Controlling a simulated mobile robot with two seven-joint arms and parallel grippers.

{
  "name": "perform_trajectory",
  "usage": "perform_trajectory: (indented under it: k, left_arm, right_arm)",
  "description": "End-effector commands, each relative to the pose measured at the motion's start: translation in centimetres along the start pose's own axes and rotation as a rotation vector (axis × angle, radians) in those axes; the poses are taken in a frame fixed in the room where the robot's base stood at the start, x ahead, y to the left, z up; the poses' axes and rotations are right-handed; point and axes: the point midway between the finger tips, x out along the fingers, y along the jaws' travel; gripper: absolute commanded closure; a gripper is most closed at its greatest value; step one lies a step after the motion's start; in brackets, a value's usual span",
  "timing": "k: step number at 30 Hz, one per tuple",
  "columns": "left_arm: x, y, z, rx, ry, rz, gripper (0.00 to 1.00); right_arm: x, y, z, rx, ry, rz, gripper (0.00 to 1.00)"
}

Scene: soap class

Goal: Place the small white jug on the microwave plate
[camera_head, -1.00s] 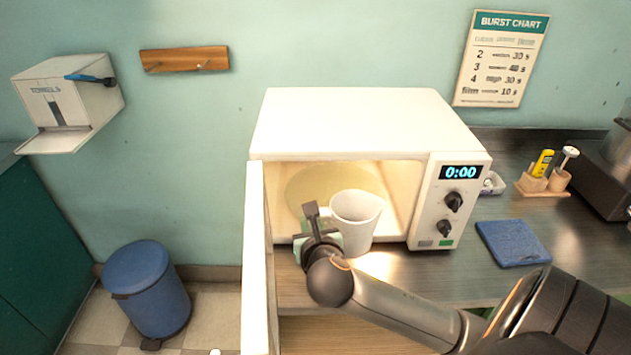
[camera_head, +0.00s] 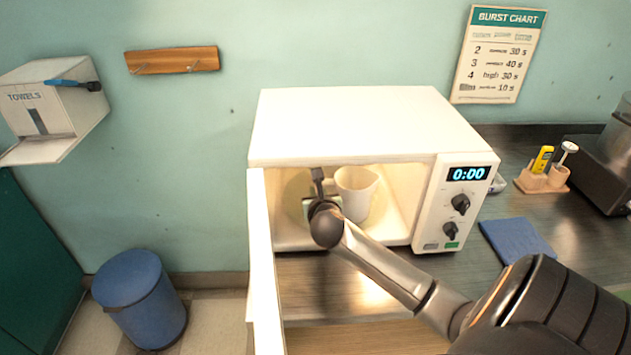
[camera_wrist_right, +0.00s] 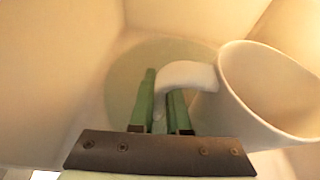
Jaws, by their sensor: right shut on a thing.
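The small white jug (camera_head: 357,194) is inside the lit opening of the white microwave (camera_head: 355,125), upright or nearly so. My right gripper (camera_head: 320,197) is at its left side in the head view. In the right wrist view the green fingers (camera_wrist_right: 166,103) are shut on the handle of the jug (camera_wrist_right: 268,90). The round microwave plate (camera_wrist_right: 125,80) shows behind and below the fingers. In the head view only a part of the plate (camera_head: 293,197) shows left of my gripper. Whether the jug touches the plate I cannot tell. My left gripper is not in view.
The open microwave door (camera_head: 262,260) stands out toward me, left of my right arm. A blue cloth (camera_head: 518,243) lies on the counter at the right. A wooden holder (camera_head: 541,180) stands behind it. A blue bin (camera_head: 140,298) is on the floor at left.

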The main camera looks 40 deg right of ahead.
Motion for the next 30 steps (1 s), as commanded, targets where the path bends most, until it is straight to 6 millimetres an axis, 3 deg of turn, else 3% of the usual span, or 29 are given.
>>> perform_trajectory:
  k: [16, 30]
  left_arm:
    - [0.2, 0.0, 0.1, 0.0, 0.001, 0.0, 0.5]
    - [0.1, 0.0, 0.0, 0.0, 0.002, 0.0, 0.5]
  right_arm:
    - [4.8, -0.1, 2.0, 0.002, -0.001, 0.001, 1.0]
    - [4.9, 0.0, 1.2, -0.002, 0.0, 0.001, 1.0]
